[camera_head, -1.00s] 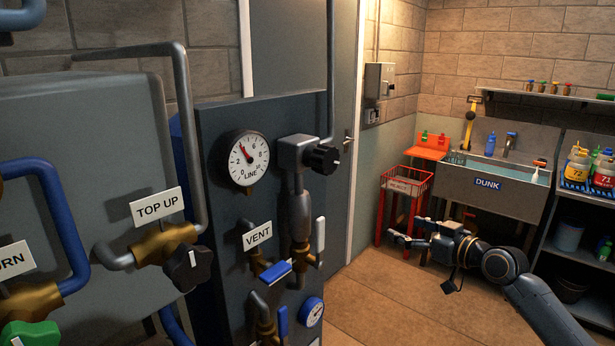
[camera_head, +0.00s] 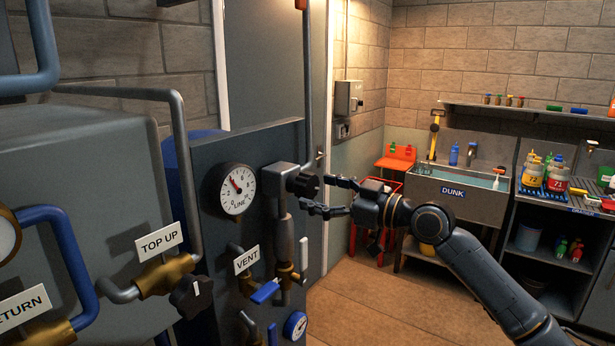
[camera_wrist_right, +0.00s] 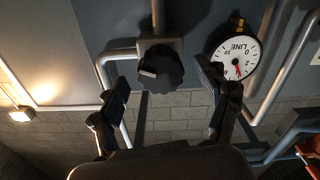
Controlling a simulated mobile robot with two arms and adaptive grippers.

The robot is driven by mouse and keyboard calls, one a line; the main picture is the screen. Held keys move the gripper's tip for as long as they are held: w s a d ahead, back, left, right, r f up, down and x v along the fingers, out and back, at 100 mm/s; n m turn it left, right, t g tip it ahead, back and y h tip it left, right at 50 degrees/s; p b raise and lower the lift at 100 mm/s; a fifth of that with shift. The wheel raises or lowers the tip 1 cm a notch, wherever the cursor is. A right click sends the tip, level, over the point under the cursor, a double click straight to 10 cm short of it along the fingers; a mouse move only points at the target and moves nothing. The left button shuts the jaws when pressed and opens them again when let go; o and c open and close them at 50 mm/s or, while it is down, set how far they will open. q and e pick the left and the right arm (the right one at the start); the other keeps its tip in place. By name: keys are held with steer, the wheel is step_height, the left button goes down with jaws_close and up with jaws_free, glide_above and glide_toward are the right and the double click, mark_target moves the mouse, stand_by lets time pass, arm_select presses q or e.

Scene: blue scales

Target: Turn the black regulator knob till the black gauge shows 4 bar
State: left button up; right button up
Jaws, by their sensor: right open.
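The black regulator knob (camera_head: 302,184) sits on a grey regulator body (camera_head: 278,180) on the panel. The black-rimmed gauge (camera_head: 237,191), marked LINE, is left of it. Its red needle points to the upper left of the white dial; the exact value is too small to read. My right gripper (camera_head: 317,193) is open and empty, fingers pointing at the knob from the right. In the right wrist view the knob (camera_wrist_right: 160,69) lies ahead between the open fingers, and the gauge (camera_wrist_right: 236,57) is beside the right finger. My left gripper is not in view.
Below the regulator are the VENT sign (camera_head: 247,260), a blue lever (camera_head: 265,292) and a blue-rimmed gauge (camera_head: 294,325). A TOP UP valve with a dark knob (camera_head: 191,297) is at left. A sink (camera_head: 460,193) and shelves stand at the back right.

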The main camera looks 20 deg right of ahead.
mark_target(313, 190)
steer(key=shift+p+x, duration=0.4)
steer(key=shift+x, duration=0.8)
steer(key=shift+w+a+f, duration=0.1)
steer(key=shift+w+a, duration=0.2)
steer(key=shift+w, duration=0.15)
steer(key=c, duration=1.2)
steer(key=shift+o, duration=0.2)
steer(key=shift+m, duration=0.7)
